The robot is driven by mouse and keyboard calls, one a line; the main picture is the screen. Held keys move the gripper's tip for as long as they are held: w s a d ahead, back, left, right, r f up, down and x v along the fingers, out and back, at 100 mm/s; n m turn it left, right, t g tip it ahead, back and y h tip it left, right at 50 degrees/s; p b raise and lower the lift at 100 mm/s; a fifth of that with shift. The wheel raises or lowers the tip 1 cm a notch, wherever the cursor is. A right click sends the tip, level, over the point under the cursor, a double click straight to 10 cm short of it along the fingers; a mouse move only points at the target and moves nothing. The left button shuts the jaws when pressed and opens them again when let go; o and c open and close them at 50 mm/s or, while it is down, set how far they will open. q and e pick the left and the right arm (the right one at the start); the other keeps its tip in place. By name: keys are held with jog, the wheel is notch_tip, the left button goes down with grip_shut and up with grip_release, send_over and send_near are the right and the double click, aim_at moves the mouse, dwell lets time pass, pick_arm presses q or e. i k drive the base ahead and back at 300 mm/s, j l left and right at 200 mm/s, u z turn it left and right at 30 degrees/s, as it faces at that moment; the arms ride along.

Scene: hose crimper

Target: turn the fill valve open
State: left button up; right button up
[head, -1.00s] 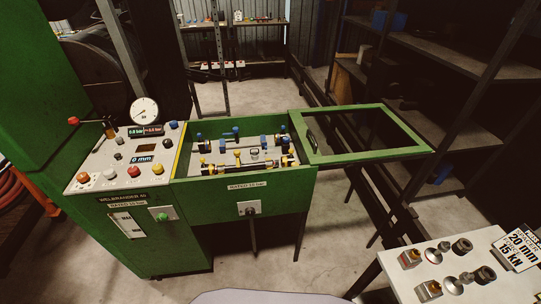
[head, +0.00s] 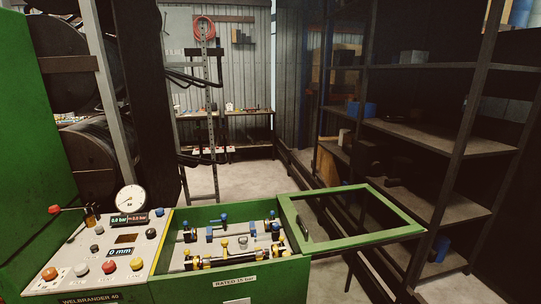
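The green machine's sloped control panel (head: 82,262) is at the lower left. A red-knobbed lever (head: 55,210) with a brass-coloured body (head: 91,216) is at its back left. A round gauge (head: 130,198) stands above a display (head: 130,219) reading 0.0 bar. To the right, an open green trough (head: 240,281) holds fittings with blue handles (head: 223,222) and yellow handles (head: 223,246). I cannot tell which of these parts is the fill valve, nor whether it is open. Neither of my grippers is in view.
A green framed lid (head: 400,235) lies open to the right of the trough. Dark shelving (head: 430,140) stands along the right side. A workbench (head: 235,114) is at the back. Bare floor (head: 228,178) shows between machine and bench.

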aim_at(80, 269)
jog(key=u, duration=1.35)
jog(key=i+z, duration=0.35)
jog(key=i+j+z, duration=0.2)
jog(key=z, duration=0.2)
jog(key=i+j, duration=0.05)
jog(key=i, duration=0.05)
